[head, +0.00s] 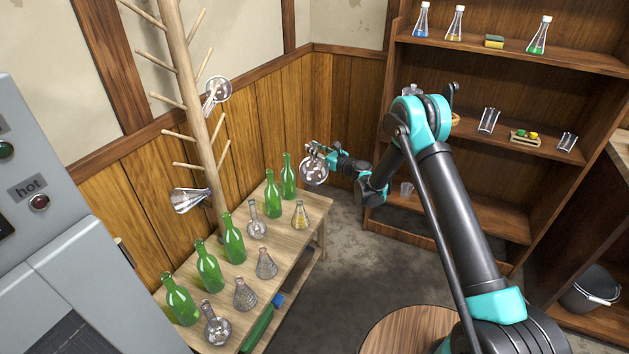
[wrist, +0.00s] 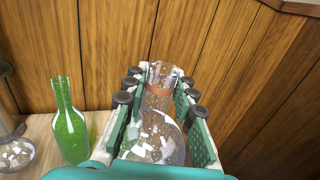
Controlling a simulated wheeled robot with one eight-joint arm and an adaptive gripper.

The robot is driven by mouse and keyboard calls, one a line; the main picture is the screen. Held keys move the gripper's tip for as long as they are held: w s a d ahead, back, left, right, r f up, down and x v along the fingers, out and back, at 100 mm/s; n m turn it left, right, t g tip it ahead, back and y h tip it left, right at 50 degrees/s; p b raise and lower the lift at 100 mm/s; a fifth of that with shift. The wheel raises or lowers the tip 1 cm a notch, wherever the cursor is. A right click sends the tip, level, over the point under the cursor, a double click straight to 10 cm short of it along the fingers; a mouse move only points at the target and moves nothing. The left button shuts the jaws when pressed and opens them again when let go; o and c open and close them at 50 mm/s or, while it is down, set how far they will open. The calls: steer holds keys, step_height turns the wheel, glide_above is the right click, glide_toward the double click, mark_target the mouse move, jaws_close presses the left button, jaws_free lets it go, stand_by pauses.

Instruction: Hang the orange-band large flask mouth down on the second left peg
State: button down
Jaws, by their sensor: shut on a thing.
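My gripper (head: 318,150) is shut on the orange-band flask (head: 314,172), a clear round flask held in the air right of the peg stand, beyond the bench's far end. In the wrist view my gripper's fingers (wrist: 158,98) lie on both sides of the flask's neck. The orange band (wrist: 158,90) shows on the neck; the round body (wrist: 155,140) is below, mouth up. The wooden peg stand (head: 187,85) has several pegs on both sides. One upper left peg (head: 155,57) is bare. A round flask (head: 218,89) hangs on a right peg.
A clear conical flask (head: 187,200) is tilted at the stand's lower left. The bench (head: 312,218) holds several green bottles (head: 234,240) and glass flasks (head: 245,295). A grey cabinet (head: 60,240) stands left, shelves (head: 490,75) right. The space between stand and held flask looks clear.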

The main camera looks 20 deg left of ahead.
mark_target(314, 167)
steer(key=f, duration=1)
steer(key=shift+w+a+f, duration=0.15)
steer(key=shift+w+f, duration=0.05)
steer(key=shift+w, duration=0.15)
steer(key=shift+f, duration=2.2)
steer(key=c, duration=1.3)
jaws_free()
steer(key=shift+o, duration=0.2)
